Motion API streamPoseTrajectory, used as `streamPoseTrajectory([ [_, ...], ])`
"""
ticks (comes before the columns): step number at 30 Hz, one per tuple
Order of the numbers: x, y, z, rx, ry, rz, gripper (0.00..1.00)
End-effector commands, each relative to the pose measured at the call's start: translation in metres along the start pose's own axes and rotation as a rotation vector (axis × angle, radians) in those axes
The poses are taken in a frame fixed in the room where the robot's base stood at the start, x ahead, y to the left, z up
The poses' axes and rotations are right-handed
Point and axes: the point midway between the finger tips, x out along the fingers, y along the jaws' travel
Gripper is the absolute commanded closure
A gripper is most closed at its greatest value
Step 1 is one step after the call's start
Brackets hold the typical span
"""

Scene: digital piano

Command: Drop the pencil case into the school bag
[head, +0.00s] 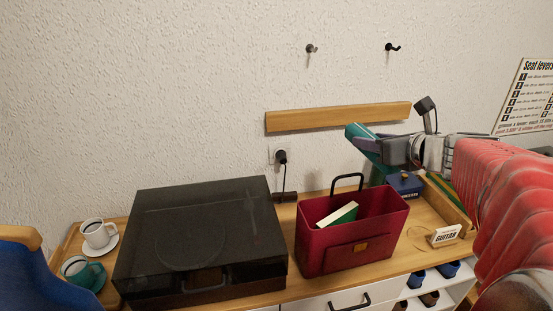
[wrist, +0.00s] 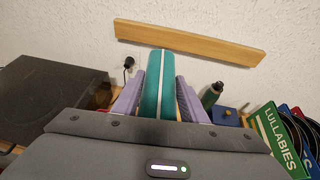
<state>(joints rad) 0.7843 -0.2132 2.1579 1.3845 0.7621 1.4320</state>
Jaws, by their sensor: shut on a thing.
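The teal pencil case (head: 354,132) is held up in the air, tilted; it also shows in the wrist view (wrist: 166,68), with a pale stripe along its length. My gripper (head: 368,146) is shut on it, with purple fingers on both sides of the case in the wrist view (wrist: 160,96). The dark red school bag (head: 313,247) stands open on the wooden top, with a black handle and a front pocket. A green-covered book (head: 345,213) sticks up inside it. In the head view the case appears above the bag's right half; its exact depth is unclear.
A record player with a dark lid (head: 200,235) stands left of the bag. Cups (head: 98,234) stand at the far left. A green bottle (wrist: 211,94), a blue box (head: 405,184) and a "GUITAR" sign (head: 445,236) are on the right. A wooden rail (head: 335,117) is on the wall.

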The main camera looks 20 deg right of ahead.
Motion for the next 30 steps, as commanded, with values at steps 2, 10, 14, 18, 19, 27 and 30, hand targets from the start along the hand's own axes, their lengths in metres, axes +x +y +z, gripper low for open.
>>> streamPoseTrajectory([
  [2,0.003,0.0,-0.006,0.003,0.0,0.0,0.85],
  [10,0.014,0.001,-0.032,0.002,0.002,0.001,0.85],
  [14,0.017,0.001,-0.041,0.001,0.0,0.001,0.85],
  [18,0.02,0.001,-0.046,0.001,0.0,0.001,0.85],
  [19,0.02,0.001,-0.046,0.001,0.0,0.001,0.85],
  [27,0.02,0.001,-0.046,0.0,-0.001,0.002,0.61],
  [30,0.02,0.001,-0.046,-0.001,-0.001,0.002,0.53],
])
